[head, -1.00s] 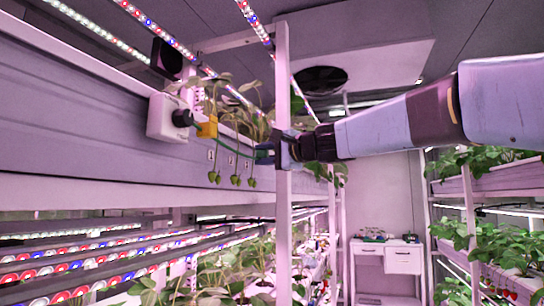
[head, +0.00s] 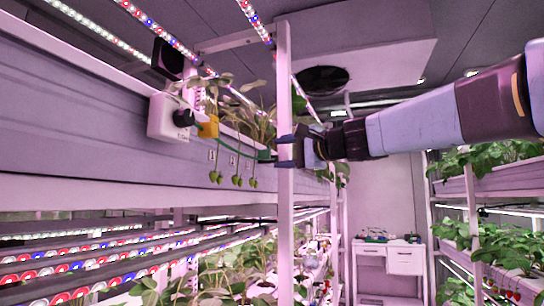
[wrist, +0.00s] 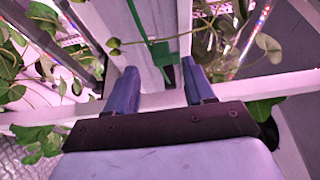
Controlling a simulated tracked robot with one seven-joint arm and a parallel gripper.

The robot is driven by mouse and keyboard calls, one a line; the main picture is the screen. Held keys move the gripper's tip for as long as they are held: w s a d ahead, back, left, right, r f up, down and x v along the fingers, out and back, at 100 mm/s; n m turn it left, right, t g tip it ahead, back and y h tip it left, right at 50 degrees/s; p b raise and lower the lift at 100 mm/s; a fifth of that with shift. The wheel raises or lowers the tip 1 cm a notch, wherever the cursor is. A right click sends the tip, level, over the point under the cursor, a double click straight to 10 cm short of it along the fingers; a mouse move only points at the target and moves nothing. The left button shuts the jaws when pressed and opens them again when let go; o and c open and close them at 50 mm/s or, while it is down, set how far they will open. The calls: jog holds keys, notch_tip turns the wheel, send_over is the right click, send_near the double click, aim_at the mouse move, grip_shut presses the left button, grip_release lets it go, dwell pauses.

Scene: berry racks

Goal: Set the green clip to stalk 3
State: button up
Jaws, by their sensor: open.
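The green clip (head: 266,155) sits near the stalk labelled 3, at the end of a green strip that runs from a yellow block (head: 208,127). It also shows in the wrist view (wrist: 161,52), just beyond my fingertips. Green berries hang on several stalks below the small number labels; stalk 3's berry (head: 253,183) is the rightmost. I cannot tell whether the clip is around or only beside the stalk. My gripper (head: 284,151) is open and empty; in the wrist view its blue fingers (wrist: 158,84) stand apart, nearer than the clip.
A white upright post (head: 284,210) stands right at my fingers. A white box with a black knob (head: 168,118) is mounted on the rack's long gutter (head: 80,120). Leaves hang around the clip. The aisle to the right, before a white table (head: 388,244), is clear.

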jog(key=v, duration=0.7)
jog(key=shift+s+d, duration=0.2)
jog(key=shift+d, duration=0.1)
jog(key=shift+f, duration=0.1)
jog(key=s+d+f+n+g+h, duration=0.2)
jog(key=s+d+f+n+h, duration=0.1)
jog(key=f, duration=1)
jog(key=s+d+f+n+g+h, duration=0.2)
jog(key=s+d+f+h, duration=0.3)
jog(key=f, duration=0.8)
jog(key=s+d+f+n+g+h, duration=0.2)
jog(key=s+d+f+h, duration=0.3)
jog(key=s+f, duration=0.5)
notch_tip(320, 180, down, 3)
jog(key=shift+s+d+f+n+g, duration=0.15)
jog(key=shift+s+d+n+g, duration=0.15)
jog(key=shift+d+n, duration=0.6)
